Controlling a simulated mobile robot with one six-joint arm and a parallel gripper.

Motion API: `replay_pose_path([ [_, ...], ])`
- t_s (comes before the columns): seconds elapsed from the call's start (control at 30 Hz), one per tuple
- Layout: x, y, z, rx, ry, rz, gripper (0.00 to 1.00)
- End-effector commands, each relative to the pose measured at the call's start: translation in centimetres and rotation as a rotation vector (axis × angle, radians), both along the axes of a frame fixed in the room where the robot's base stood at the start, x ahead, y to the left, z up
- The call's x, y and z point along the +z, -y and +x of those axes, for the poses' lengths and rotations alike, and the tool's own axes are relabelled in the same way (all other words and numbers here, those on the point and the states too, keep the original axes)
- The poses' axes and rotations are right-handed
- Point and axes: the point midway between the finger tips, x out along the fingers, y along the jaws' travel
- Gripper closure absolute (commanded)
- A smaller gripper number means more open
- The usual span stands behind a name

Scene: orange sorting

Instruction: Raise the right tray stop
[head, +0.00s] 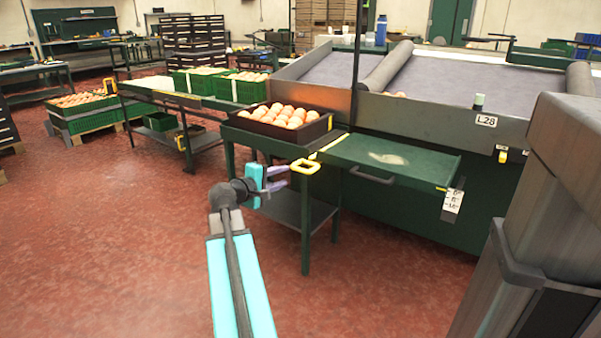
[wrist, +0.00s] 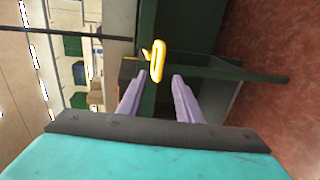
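The right tray stop shows as a yellow loop handle (head: 304,166) at the near edge of the green table, below the crate of oranges. It also shows in the wrist view as an upright yellow loop (wrist: 157,62) just beyond my fingertips. My gripper (head: 284,177) is just left of the handle in the head view. Its two purple fingers are apart and empty in the wrist view (wrist: 156,82), with the handle ahead between their tips. I see no contact.
A dark crate of oranges (head: 283,107) sits on the table (head: 235,121). A green flat surface (head: 400,162) with a dark handle (head: 372,176) lies to the right. Green crates (head: 238,91) stand behind. The red floor (head: 120,240) at left is clear.

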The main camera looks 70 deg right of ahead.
Motion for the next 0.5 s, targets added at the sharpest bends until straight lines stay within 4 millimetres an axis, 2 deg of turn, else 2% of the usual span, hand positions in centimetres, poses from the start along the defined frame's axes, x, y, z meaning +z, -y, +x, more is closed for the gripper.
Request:
replay_pose_path([
  [0.5,-1.6,6.6,-1.6,-0.001,0.002,0.000,0.68],
])
